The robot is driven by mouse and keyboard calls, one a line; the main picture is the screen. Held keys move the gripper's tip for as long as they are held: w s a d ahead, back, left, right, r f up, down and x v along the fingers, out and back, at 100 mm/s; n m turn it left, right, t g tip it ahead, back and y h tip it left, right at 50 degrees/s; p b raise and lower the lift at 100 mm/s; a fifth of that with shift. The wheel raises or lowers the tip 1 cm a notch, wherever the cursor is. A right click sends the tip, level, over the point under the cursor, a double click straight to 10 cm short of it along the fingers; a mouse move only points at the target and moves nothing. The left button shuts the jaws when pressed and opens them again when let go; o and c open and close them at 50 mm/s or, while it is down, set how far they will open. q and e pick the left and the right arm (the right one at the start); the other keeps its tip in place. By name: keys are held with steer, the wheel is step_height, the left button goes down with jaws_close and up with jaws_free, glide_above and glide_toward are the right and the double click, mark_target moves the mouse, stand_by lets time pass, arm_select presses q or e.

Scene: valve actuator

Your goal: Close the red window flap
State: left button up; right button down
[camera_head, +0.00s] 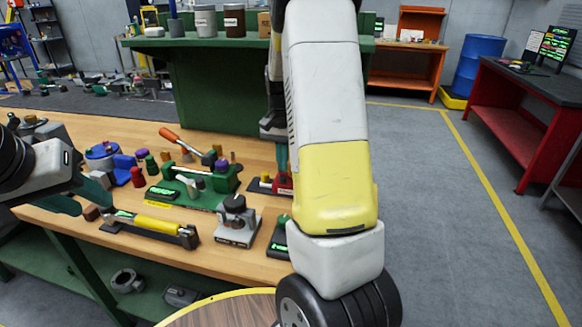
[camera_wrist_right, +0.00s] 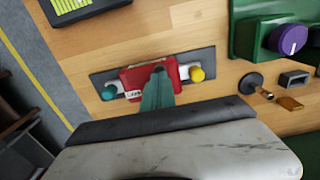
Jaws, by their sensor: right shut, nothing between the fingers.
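The red window flap (camera_wrist_right: 133,76) sits on a dark base plate (camera_wrist_right: 98,78) in the right wrist view, with a teal knob (camera_wrist_right: 109,92) on one side and a yellow knob (camera_wrist_right: 196,74) on the other. My right gripper (camera_wrist_right: 158,74) is shut and empty, its teal fingertips over the flap. Contact and the flap's exact angle cannot be told; the fingers hide part of it. In the head view the red part (camera_head: 284,186) is partly hidden behind my right arm. My left gripper (camera_head: 92,202) is open at the left, near a yellow-barrelled device.
A purple knob (camera_wrist_right: 288,39) lies right of the flap.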

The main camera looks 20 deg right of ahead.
mark_target(283, 176)
steer(key=shift+f, duration=0.25)
steer(key=shift+f, duration=0.55)
steer(key=shift+r, duration=3.5)
steer(key=s+a+r+n+t+y, duration=0.1)
steer(key=s+a+r+n+t, duration=0.2)
steer(key=s, duration=0.8)
steer(key=s+a+r+n+t+y, duration=0.1)
steer(key=s+a+r+n+t, duration=0.2)
steer(key=s+a+r+n, duration=0.2)
steer(key=shift+s+a+r, duration=1.7)
steer(key=shift+s+a, duration=0.7)
steer(key=shift+s, duration=1.1)
